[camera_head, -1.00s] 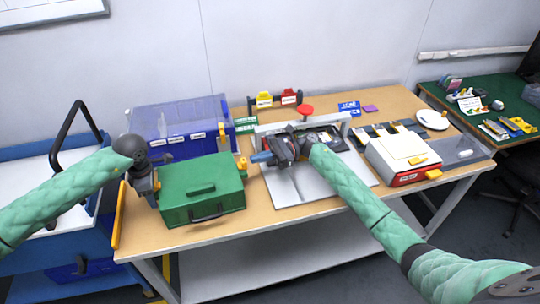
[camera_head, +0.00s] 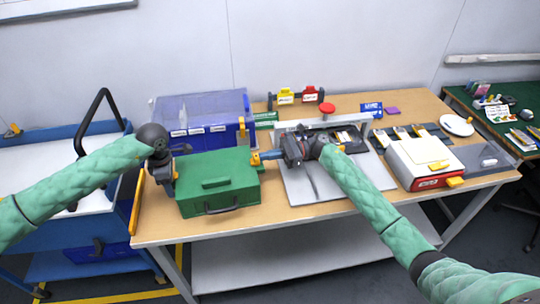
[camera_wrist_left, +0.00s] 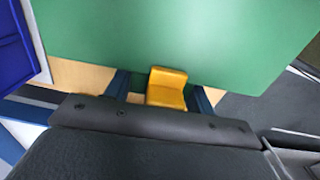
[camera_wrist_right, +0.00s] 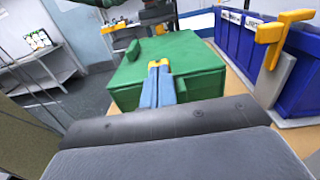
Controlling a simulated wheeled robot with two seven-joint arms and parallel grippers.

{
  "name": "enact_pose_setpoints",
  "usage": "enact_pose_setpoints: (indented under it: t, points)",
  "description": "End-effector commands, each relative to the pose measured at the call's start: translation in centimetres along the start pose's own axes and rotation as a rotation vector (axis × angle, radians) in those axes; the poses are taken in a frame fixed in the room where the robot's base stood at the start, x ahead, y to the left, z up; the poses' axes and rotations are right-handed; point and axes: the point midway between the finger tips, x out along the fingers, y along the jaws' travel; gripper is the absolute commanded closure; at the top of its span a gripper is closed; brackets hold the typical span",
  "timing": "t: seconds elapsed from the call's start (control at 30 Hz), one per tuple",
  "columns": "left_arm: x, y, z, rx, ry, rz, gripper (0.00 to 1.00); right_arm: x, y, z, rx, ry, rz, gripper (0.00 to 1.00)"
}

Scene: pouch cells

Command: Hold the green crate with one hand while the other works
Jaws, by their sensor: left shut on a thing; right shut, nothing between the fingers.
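The green crate (camera_head: 232,168), lid closed and with a dark front handle, sits at the left part of the table. My left gripper (camera_head: 173,182) is at the crate's left side, shut on its yellow tab (camera_wrist_left: 167,90), which shows between the blue fingers in the left wrist view. My right gripper (camera_head: 258,157) is shut and empty at the crate's right side. In the right wrist view its blue fingertips (camera_wrist_right: 159,66) lie together over the crate's right yellow tab (camera_wrist_right: 153,64); I cannot tell whether they touch it.
Blue bins (camera_head: 200,138) with a clear cover stand close behind the crate. A grey tray (camera_head: 300,187) lies under my right arm, with a red-and-white machine (camera_head: 425,165) further right. A blue cart (camera_head: 55,210) stands left of the table.

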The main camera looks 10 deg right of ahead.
Motion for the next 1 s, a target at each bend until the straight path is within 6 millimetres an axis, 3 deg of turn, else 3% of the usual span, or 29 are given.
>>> enact_pose_setpoints:
  t: [0.27, 0.7, 1.0]
  points:
    - [-0.1, 0.0, 0.3, 0.002, -0.004, 0.001, 0.83, -1.2, 0.0, 0.0, 0.000, 0.000, 0.002, 1.00]
    - [-0.1, 0.0, 0.1, 0.001, -0.003, 0.001, 0.83, -9.6, -0.1, -0.1, 0.002, 0.001, -0.002, 1.00]
    - [-0.1, 0.0, 0.1, 0.001, -0.003, 0.001, 0.83, -13.4, -0.1, -0.1, 0.001, 0.000, -0.001, 1.00]
